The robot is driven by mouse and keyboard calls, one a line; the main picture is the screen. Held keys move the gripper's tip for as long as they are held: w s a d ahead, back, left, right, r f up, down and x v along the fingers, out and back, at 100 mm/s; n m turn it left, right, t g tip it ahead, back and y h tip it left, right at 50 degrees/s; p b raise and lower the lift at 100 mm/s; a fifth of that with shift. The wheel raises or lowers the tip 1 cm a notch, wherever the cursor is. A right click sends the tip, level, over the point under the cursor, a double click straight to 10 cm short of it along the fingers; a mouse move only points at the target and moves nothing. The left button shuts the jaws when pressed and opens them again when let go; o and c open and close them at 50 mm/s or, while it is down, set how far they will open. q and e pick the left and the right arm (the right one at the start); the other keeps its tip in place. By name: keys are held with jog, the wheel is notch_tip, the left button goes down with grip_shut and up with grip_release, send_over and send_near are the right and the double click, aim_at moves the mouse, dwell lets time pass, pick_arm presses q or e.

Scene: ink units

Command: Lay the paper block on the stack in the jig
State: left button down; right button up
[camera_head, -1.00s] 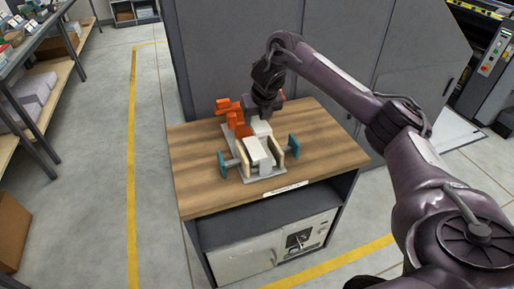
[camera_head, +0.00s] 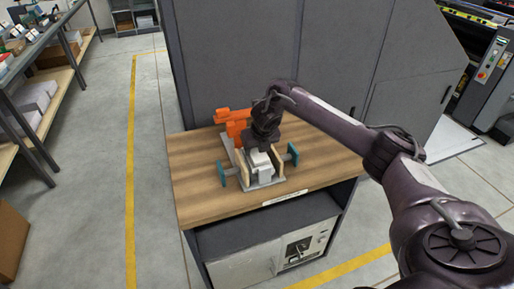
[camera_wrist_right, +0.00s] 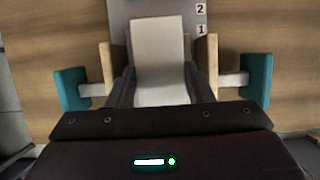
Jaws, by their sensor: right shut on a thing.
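The jig's grey base plate (camera_head: 266,185) sits on the wooden table top, with upright wooden side plates (camera_head: 246,167) and teal-ended clamps (camera_head: 222,174) on both sides. My right gripper (camera_head: 260,151) is over the jig, shut on the white paper block (camera_wrist_right: 158,45). In the right wrist view the block lies between my two dark fingers and between the wooden plates. The white stack (camera_head: 263,171) shows in part below the gripper in the head view. I cannot tell whether block and stack touch. My left gripper is out of view.
An orange clamp-like fixture (camera_head: 234,121) stands at the back of the base plate, close to my right gripper. The wooden table (camera_head: 205,190) is clear around the jig. A grey cabinet (camera_head: 250,60) rises right behind the table.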

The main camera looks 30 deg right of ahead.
aim_at(259, 155)
jog(key=o, duration=1)
jog(key=shift+f, duration=0.1)
jog(key=shift+r, duration=0.4)
jog(key=v, duration=0.4)
jog(key=shift+s+r, duration=0.2)
jog(key=shift+r, duration=0.15)
jog(key=p+v, duration=0.3)
jog(key=v, duration=0.4)
jog(key=shift+s+a+f, duration=0.1)
